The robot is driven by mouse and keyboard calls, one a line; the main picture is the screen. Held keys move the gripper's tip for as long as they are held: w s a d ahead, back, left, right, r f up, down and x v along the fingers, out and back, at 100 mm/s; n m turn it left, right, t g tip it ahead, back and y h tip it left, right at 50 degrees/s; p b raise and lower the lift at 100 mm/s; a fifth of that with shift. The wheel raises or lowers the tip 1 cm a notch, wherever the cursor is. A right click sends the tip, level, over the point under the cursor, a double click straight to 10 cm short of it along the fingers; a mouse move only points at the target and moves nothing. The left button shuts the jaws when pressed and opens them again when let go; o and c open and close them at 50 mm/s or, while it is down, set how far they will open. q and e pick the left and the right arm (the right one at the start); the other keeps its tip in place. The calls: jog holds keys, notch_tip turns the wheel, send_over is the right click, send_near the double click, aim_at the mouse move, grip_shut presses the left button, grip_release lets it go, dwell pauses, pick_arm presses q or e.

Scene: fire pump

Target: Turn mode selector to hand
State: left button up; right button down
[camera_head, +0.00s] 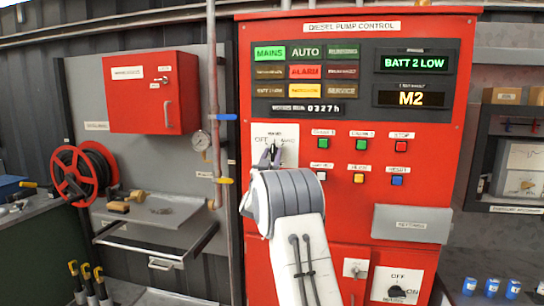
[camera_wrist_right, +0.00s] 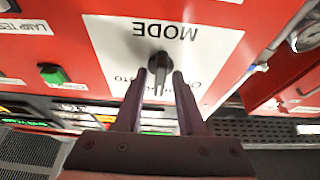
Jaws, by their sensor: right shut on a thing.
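The mode selector is a small black knob (camera_wrist_right: 158,62) on a white plate (camera_wrist_right: 105,35) marked MODE, which is upside down in the right wrist view. The plate also shows in the head view (camera_head: 261,150) on the red pump panel, with OFF at upper left and AUTO at upper right. My right gripper (camera_wrist_right: 161,76) is shut on the knob, one finger on each side. In the head view it (camera_head: 271,154) covers most of the knob. The handle runs between the fingers, roughly midway between the side labels; the marking at its tip is hidden. My left gripper is not in view.
Lamp buttons (camera_head: 362,144) sit close to the right of my right wrist. The status display shows MAINS (camera_head: 269,53), ALARM (camera_head: 305,72) and BATT 2 LOW (camera_head: 415,62). A lower OFF/ON switch (camera_head: 398,291) is at bottom right. A pipe (camera_head: 214,110) runs left of the panel.

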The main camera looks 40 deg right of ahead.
jog(key=c, duration=0.9)
grip_release()
jog(key=shift+o, duration=0.2)
jog(key=shift+a+f, duration=0.1)
jog(key=b+v, duration=0.4)
jog(key=v, duration=0.6)
jog(key=shift+s, duration=0.2)
